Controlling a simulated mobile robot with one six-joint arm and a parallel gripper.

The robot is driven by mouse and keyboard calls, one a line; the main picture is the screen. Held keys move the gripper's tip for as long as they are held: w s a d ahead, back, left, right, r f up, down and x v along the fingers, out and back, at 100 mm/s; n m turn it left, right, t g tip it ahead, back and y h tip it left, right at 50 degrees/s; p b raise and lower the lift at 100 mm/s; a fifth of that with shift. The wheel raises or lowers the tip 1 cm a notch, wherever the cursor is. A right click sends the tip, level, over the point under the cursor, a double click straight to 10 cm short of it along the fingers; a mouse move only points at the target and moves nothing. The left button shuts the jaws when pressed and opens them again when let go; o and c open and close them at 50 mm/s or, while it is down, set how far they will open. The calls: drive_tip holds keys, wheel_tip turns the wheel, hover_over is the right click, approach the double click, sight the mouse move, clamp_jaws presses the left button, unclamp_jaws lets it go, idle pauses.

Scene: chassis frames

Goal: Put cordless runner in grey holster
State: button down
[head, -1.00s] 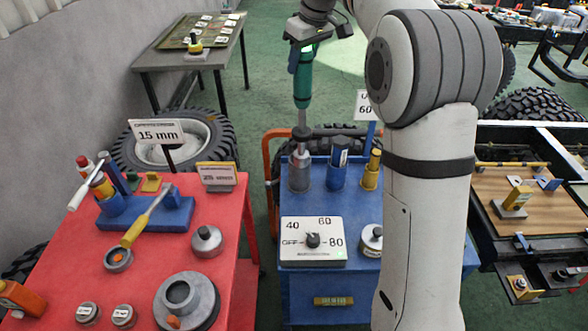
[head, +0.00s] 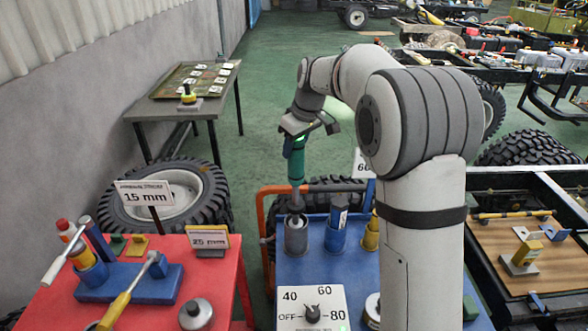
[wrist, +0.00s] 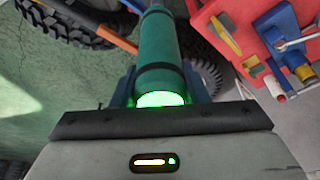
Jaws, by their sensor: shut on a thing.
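The cordless runner (head: 297,166) is a teal-green cylinder with a thinner grey nose and dark collar below. My gripper (head: 294,148) is shut on its upper part and holds it upright. The grey holster (head: 296,238) is a round grey cup at the left rear of the blue cart. The runner's lower end lines up with the holster's mouth and overlaps it in the head view; I cannot tell how deep it sits. In the wrist view the runner (wrist: 158,55) lies between the blue fingers, with a green glow at its near end; the holster is hidden there.
A blue holster (head: 336,235) and a yellow one (head: 370,232) stand to the right on the cart. A dial box (head: 312,308) is in front. The red table (head: 190,270) is left; an orange rail (head: 262,235) runs along the cart's edge.

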sight(295, 167)
drive_tip(key=shift+f+p, duration=0.45)
drive_tip(key=shift+f, duration=3.1)
drive_tip(key=shift+f, duration=0.1)
drive_tip(key=c, duration=0.8)
unclamp_jaws()
drive_tip(key=shift+c, duration=0.2)
drive_tip(key=shift+s, duration=0.1)
